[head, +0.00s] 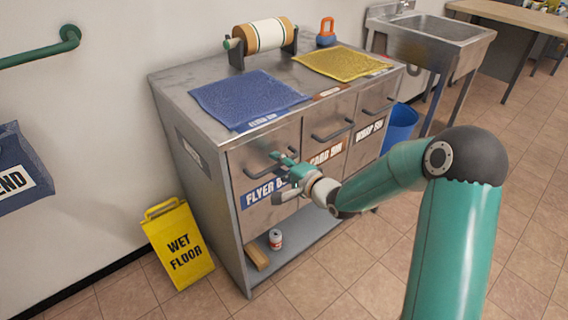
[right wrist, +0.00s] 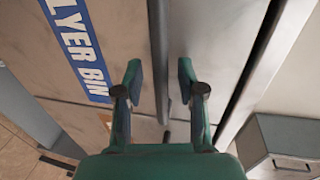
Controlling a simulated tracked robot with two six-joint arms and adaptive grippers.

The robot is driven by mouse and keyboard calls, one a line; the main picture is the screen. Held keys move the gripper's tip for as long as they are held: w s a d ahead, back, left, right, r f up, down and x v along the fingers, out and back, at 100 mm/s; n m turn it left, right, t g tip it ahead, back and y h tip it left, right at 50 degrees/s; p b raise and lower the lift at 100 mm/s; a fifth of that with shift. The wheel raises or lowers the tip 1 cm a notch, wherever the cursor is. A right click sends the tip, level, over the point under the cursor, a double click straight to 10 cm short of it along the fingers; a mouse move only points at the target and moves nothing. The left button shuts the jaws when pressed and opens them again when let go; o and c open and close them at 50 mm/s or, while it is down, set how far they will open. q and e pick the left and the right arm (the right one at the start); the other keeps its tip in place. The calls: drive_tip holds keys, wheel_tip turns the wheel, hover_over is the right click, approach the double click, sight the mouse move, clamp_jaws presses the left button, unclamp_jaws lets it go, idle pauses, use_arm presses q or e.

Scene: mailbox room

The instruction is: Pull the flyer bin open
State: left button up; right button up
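The flyer bin (head: 243,159) is the left of three metal bin fronts in a grey cabinet (head: 172,78). It looks shut, with a blue "FLYER BIN" label and a dark bar handle (head: 256,174). My right gripper (head: 283,165) is at the right part of this handle. In the right wrist view the bin front with its label (right wrist: 80,45) fills the left. The right gripper's fingers (right wrist: 160,75) are apart there, with the dark handle bar (right wrist: 162,70) between them, not visibly clamped. My left gripper is out of view.
The card bin (head: 322,132) and another bin (head: 374,105) are to the right. Mats and a paper roll (head: 266,36) lie on top. A yellow wet floor sign (head: 179,244) stands left. A can (head: 276,239) sits on the lower shelf. The floor in front is clear.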

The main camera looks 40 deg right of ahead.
drive_tip(key=shift+w, duration=0.15)
clamp_jaws()
